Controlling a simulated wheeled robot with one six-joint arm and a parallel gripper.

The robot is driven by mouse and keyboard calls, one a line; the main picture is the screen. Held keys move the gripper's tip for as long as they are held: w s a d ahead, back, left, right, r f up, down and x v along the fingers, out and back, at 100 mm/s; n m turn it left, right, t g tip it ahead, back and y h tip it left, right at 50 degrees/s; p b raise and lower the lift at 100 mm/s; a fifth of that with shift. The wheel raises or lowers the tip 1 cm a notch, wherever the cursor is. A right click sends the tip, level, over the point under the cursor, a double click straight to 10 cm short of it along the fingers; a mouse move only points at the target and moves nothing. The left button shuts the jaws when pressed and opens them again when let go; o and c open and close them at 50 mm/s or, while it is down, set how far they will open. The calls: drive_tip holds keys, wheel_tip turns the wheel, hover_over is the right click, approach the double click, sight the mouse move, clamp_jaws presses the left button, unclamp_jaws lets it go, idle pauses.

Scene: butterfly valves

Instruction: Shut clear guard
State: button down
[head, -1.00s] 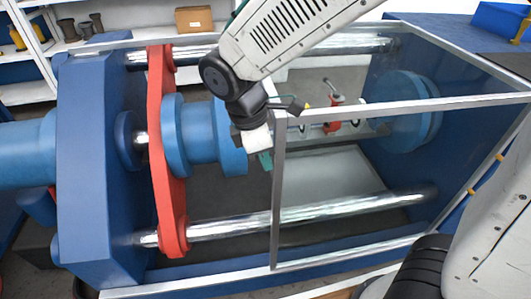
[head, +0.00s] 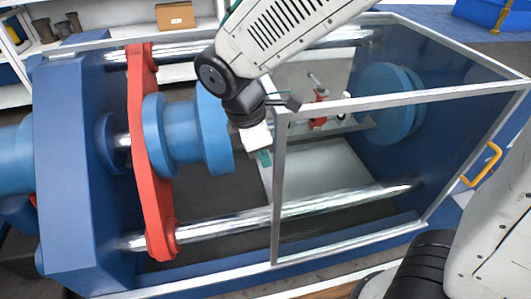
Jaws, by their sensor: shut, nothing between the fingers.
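The clear guard (head: 350,150) is a see-through panel in a grey metal frame over the right part of the blue machine. Its left upright (head: 278,195) stands near the middle of the head view, and the left part of the machine is uncovered. A yellow handle (head: 482,165) shows at the guard's right end. My gripper (head: 263,158) is shut and empty, pointing down just left of the upright's upper part. I cannot tell whether it touches the frame. My arm hides part of the guard's top and the far rail.
A red plate (head: 150,150) and a light blue flanged cylinder (head: 190,135) sit in the uncovered part. Polished rods (head: 345,200) run across the machine. A small red fitting (head: 318,108) shows behind the guard. Shelves with a cardboard box (head: 175,16) stand behind at left.

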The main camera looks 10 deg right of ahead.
drive_tip(key=a+r, duration=0.6)
drive_tip(key=r, duration=0.4)
drive_tip(key=s+d+m+y, duration=0.1)
drive_tip(key=s+d+m, duration=0.6)
drive_tip(key=d+m, duration=0.2)
drive_tip(key=s+d+m+t+y, duration=0.1)
drive_tip(key=s+d+m, duration=0.6)
drive_tip(key=d, duration=0.6)
drive_tip(key=shift+d+f+m+y, duration=0.3)
drive_tip(key=shift+m+y, duration=0.1)
drive_tip(key=shift+m, duration=0.7)
